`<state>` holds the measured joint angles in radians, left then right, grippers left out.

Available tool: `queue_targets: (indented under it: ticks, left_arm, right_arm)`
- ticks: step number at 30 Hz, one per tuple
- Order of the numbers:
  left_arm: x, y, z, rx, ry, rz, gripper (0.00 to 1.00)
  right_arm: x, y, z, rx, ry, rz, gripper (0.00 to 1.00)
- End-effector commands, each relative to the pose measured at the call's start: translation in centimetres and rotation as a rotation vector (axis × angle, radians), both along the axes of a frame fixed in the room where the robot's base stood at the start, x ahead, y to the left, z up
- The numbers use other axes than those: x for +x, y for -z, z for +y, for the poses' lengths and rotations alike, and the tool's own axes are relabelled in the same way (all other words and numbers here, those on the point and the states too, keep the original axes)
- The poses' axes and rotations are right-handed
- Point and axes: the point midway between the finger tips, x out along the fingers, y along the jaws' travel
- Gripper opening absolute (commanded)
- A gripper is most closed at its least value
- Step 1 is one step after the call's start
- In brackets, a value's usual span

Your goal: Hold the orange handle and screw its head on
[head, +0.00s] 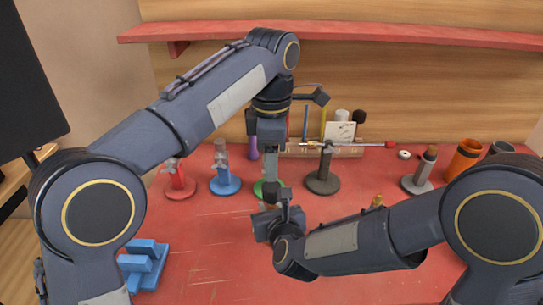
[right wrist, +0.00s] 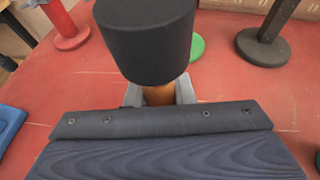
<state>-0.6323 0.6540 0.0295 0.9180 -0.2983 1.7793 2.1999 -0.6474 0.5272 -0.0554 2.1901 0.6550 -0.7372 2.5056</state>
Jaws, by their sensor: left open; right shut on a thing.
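The orange handle (right wrist: 158,95) is upright between the jaws of my right gripper (right wrist: 158,101), which is shut on it. A black cylindrical head (right wrist: 145,42) is in line above the handle in the right wrist view and hides its top. I cannot tell whether its thread is engaged. In the head view the black head (head: 271,192) shows small, just below my left gripper (head: 271,176). The left gripper points down from above and is open. My right gripper (head: 275,212) is below it, and the handle is mostly hidden there.
A red stand (head: 180,187), a blue stand (head: 225,186), a green stand (head: 261,189) and a dark stand (head: 322,184) line the back of the red table. Blue blocks (head: 143,262) lie at front left. An orange cup (head: 463,160) is at the right. A red shelf (head: 400,36) hangs behind.

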Motion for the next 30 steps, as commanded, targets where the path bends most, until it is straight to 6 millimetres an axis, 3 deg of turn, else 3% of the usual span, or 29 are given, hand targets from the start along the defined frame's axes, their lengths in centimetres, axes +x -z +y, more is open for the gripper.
queue_targets:
  ticks: [8, 21, 30]
  left_arm:
    - [0.0, 0.7, 0.0, 0.001, 0.002, 0.002, 0.55]
    - [0.0, 6.9, 0.0, 0.002, 0.003, 0.002, 0.55]
    - [0.0, 8.1, 0.0, 0.001, 0.002, 0.0, 0.55]
  right_arm:
    - [0.0, 0.0, 0.0, 0.0, 0.0, -0.001, 0.0]
    - [0.0, 0.0, 0.0, 0.0, 0.0, -0.001, 0.0]
    - [0.0, 0.0, 0.0, 0.0, 0.0, -0.001, 0.0]
